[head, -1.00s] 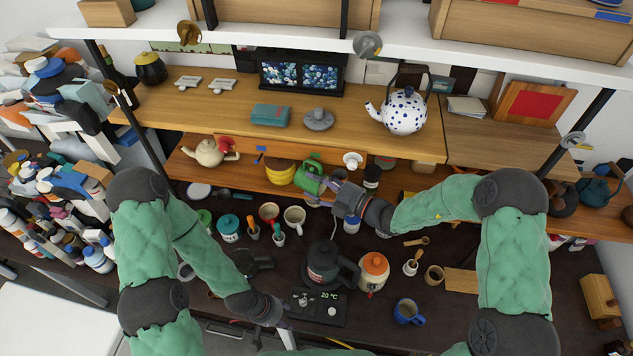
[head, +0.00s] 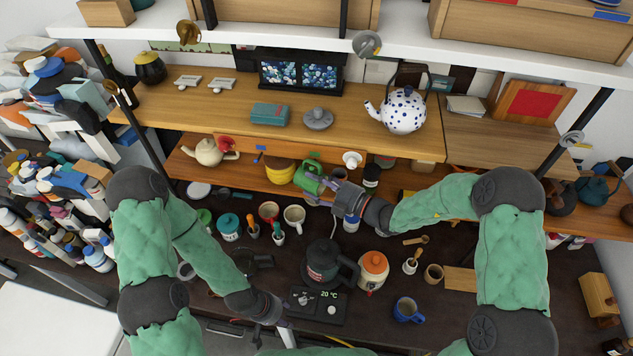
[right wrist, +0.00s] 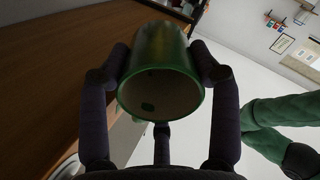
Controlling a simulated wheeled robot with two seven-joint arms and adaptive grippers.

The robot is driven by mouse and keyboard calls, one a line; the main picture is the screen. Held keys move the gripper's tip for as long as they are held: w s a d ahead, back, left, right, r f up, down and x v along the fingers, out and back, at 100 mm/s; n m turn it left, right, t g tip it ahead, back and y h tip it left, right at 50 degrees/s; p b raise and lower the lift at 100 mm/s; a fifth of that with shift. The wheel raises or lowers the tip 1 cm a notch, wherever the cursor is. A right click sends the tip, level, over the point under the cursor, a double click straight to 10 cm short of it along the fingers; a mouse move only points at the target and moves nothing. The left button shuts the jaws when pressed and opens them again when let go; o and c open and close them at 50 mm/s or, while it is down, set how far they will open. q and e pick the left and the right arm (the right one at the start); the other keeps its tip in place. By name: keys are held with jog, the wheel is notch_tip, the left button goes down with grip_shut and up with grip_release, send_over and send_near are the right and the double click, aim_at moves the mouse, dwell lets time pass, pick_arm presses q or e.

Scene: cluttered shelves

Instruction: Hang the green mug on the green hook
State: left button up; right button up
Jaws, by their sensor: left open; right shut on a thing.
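The green mug (head: 307,179) is held in the air in front of the lower wooden shelf in the head view. My right gripper (head: 331,187) is shut on it from the right. In the right wrist view the mug (right wrist: 160,62) lies between the dark fingers with an open end facing the camera. A small green mark (head: 314,155), apparently at the green hook, shows on the upper shelf's front edge just above the mug; the hook's shape is too small to make out. I see no clear contact between them.
A blue mark (head: 260,148) is on the same edge, left of the green one. Below are a dark kettle (head: 325,265), an orange-lidded jar (head: 373,270) and several cups.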

jog(key=o, duration=1.3)
jog(key=shift+c, duration=0.2)
jog(key=v, duration=1.2)
